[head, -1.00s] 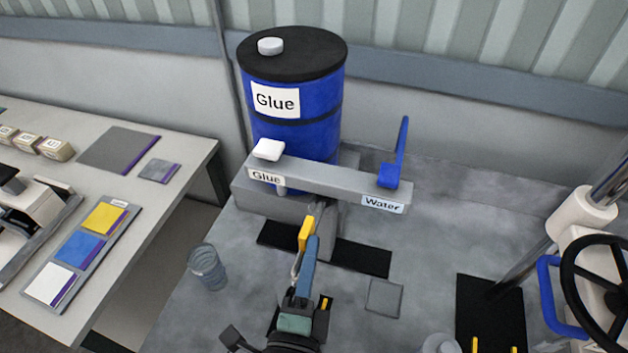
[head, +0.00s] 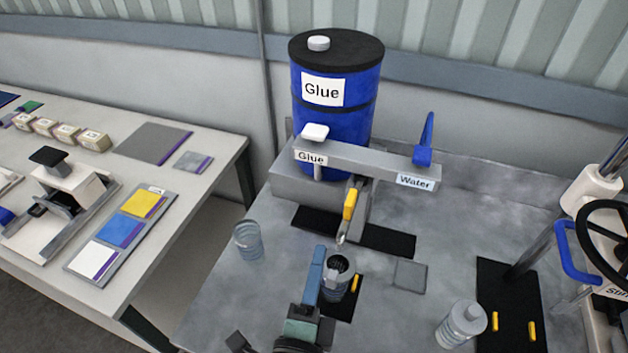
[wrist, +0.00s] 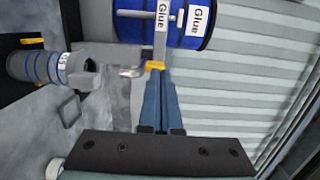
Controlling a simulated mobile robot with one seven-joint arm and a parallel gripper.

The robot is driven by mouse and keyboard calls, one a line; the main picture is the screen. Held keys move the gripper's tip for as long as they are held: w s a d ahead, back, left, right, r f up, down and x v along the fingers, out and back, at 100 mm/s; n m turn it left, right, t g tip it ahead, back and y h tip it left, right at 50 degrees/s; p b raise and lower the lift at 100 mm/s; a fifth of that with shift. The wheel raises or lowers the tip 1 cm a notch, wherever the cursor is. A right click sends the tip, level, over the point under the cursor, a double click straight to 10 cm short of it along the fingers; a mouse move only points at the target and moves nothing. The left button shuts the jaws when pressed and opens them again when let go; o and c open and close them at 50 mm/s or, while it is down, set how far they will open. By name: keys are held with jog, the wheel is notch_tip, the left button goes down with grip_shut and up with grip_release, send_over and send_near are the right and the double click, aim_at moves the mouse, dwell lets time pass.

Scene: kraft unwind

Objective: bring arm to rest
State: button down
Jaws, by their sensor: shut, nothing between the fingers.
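My gripper (head: 320,250) is near the bottom centre of the head view, its blue fingers together and pointing toward the glue station. In the wrist view the gripper (wrist: 158,75) shows its two blue fingers side by side with nothing between them. An open clear cup (head: 338,275) with a dark inside stands just right of the fingers on a black mat (head: 345,308). A yellow-handled tool (head: 350,205) is at the front of the grey dispenser (head: 365,165), beyond my fingertips. The fingers look apart from it in the head view.
The blue glue drum (head: 335,130) stands behind the dispenser. A clear cup (head: 248,240) is to the left, a capped bottle (head: 462,325) to the right. A black-wheeled press (head: 600,255) is at far right. A side table (head: 215,185) holds colour samples.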

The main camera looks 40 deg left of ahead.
jog(key=shift+w+f, duration=0.1)
jog(key=shift+w, duration=0.15)
dwell(0.3)
